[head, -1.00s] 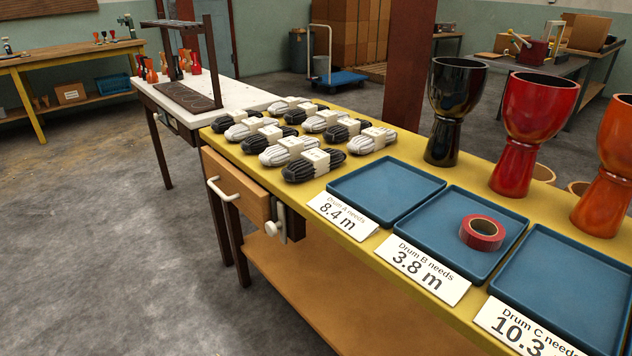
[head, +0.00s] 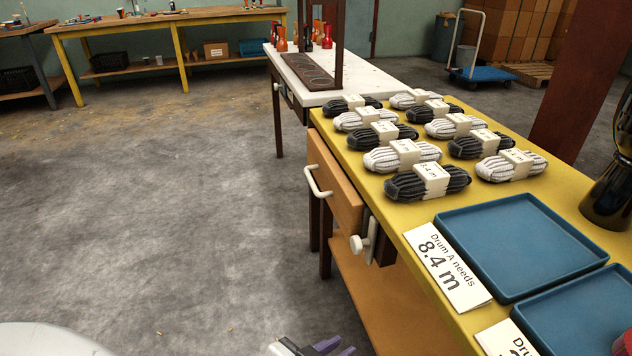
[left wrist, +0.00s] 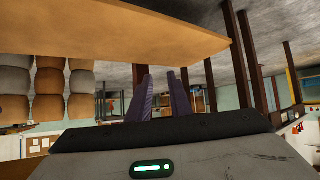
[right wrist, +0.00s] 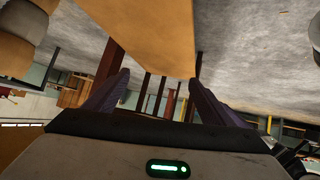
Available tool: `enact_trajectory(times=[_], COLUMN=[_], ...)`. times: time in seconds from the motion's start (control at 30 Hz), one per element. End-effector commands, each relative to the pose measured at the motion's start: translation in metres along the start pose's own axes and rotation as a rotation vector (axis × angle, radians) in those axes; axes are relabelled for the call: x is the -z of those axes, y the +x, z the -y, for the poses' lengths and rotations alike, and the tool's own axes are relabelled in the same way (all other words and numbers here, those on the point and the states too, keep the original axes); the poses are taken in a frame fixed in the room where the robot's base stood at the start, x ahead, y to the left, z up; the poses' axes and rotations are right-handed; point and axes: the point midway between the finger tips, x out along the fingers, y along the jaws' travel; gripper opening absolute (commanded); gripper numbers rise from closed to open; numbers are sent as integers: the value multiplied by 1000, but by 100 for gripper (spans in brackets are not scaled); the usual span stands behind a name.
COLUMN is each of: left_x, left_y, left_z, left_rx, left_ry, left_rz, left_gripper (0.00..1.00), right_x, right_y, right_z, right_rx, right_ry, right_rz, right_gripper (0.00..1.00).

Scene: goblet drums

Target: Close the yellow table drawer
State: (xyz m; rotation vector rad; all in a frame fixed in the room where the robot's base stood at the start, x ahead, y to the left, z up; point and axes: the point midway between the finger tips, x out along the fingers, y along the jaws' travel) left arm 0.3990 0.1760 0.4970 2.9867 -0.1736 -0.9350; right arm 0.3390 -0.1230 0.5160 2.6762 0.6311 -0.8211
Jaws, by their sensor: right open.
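The yellow-topped table (head: 560,190) runs along the right of the head view. Its wooden drawer (head: 340,195) is under the near left edge, with a pale bar handle (head: 317,182) on its front. The front seems to stand a little out from the table frame; the inside is hidden. My left gripper (head: 338,346) shows at the bottom edge of the head view, low and in front of the drawer, apart from it. In the left wrist view its purple fingers (left wrist: 158,76) are parted by a narrow empty gap. My right gripper (right wrist: 158,80) is wide open and empty.
A pale knob (head: 357,243) sticks out beside the drawer. Several rope bundles (head: 428,183), a label card (head: 447,268) and blue trays (head: 515,245) are on the tabletop. A white-topped table (head: 375,70) adjoins behind. The floor (head: 170,220) at left is clear.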

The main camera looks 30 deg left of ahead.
Motion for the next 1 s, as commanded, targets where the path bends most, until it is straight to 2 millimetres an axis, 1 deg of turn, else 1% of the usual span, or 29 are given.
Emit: enact_trajectory(times=[0.03,0.17,0.2,0.27,0.3,0.37,0.4,0.43,0.5,0.6,0.7,0.87,1.0], left_x=[7,34,45,63,76,98,113,124,146,173,191,207,219], left_y=[14,36,42,50,54,58,59,59,59,58,56,56,62], left_z=[18,68,84,107,122,144,155,163,176,188,192,196,205], left_rx=[62,242,304,400,468,569,634,680,775,880,948,996,1003], left_ry=[45,178,222,294,347,427,482,520,605,707,779,836,842], left_rz=[-30,-108,-133,-173,-200,-240,-265,-283,-315,-350,-371,-385,-387], left_gripper=[19,19,19,19,19,19,19,19,19,19,19,19,19], right_x=[-2,-6,-8,-10,-12,-14,-16,-17,-20,-22,-24,-24,-24], right_y=[4,9,11,14,16,18,20,20,22,23,24,23,23], right_z=[2,8,10,13,15,19,21,22,26,30,34,36,36], right_rx=[9,36,45,59,68,84,93,99,113,128,138,145,146], right_ry=[19,79,98,130,153,189,211,227,261,301,329,349,351], right_rz=[4,28,37,51,60,78,89,97,117,140,158,171,172], right_gripper=[77,77,77,77,77,77,77,77,77,77,77,77,77])
